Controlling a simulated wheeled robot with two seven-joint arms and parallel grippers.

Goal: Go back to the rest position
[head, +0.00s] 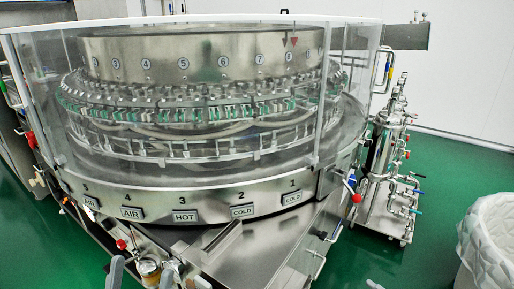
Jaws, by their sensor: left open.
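My left gripper (141,272) is at the bottom edge, left of centre, with two grey fingers apart and most of it cut off by the frame. A small amber-coloured fitting (149,268) shows between the fingers; I cannot tell its distance from them, and nothing appears gripped. A small pale tip (375,285) at the bottom edge, right of centre, may be part of my right gripper; its jaws cannot be made out. The rotary washer (190,188), a round steel machine behind a clear guard, stands in front of me.
The washer's steel front ledge (265,245) juts towards me, with a red-knobbed lever (355,198) at its right. A piped valve unit (385,160) stands on the right. A white-lined bin (490,240) is at the right edge. Green floor is clear between them.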

